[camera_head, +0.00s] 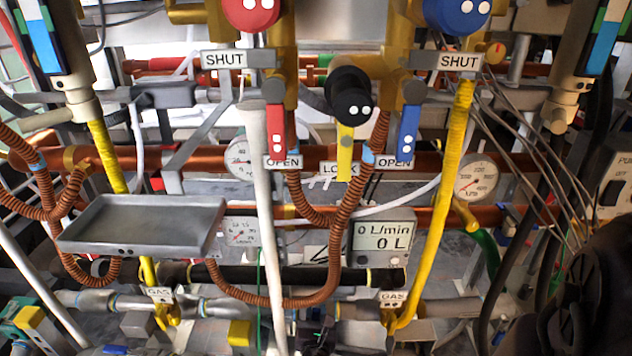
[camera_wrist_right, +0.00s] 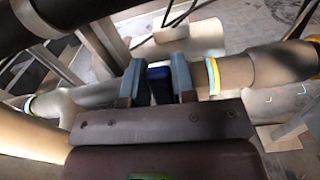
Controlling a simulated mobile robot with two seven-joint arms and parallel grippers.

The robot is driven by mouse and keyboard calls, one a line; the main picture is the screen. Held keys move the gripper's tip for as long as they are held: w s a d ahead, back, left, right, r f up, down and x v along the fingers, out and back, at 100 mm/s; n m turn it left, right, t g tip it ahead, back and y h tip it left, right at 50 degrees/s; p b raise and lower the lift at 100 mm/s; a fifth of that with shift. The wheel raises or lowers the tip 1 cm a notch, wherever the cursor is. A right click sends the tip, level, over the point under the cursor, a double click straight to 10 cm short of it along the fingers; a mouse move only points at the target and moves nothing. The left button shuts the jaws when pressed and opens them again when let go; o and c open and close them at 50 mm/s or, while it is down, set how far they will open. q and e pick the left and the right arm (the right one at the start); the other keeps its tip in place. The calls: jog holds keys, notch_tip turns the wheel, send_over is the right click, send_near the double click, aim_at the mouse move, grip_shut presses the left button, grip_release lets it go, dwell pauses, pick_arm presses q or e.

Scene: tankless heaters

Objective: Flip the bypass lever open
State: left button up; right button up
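In the right wrist view a dark blue lever (camera_wrist_right: 159,86) stands in front of a pale grey pipe (camera_wrist_right: 245,76). I cannot tell for certain that it is the bypass lever. The two grey-blue fingers of my right gripper (camera_wrist_right: 158,80) stand close on either side of it. The lever nearly fills the gap, and contact is unclear. In the head view my dark right arm comes in at the lower right, and its fingertips are not clear. My left gripper is not seen.
A yellow lever (camera_head: 345,152) hangs at LOCK, between a red lever (camera_head: 277,130) and a blue lever (camera_head: 409,131) at OPEN labels. A grey tray (camera_head: 140,222) sits at the left. Coiled copper tubes and yellow gas hoses crowd the middle. A display (camera_head: 383,236) reads 0 L/min.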

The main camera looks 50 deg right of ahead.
grip_shut()
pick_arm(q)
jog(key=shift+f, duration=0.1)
pick_arm(e)
jog(key=shift+d, duration=0.1)
pick_arm(q)
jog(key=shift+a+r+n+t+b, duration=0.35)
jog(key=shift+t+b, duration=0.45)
jog(key=shift+b, duration=0.8)
pick_arm(e)
jog(key=shift+s+d+f+m, duration=0.3)
jog(key=shift+s+d+m, duration=0.2)
jog(key=shift+m, duration=0.65)
jog(key=shift+s+d+f+m, duration=0.3)
jog(key=shift+s+d+m, duration=0.25)
jog(key=shift+m, duration=0.65)
jog(key=shift+s+d+f+m, duration=0.35)
jog(key=shift+s+m, duration=0.25)
jog(key=shift+m, duration=0.55)
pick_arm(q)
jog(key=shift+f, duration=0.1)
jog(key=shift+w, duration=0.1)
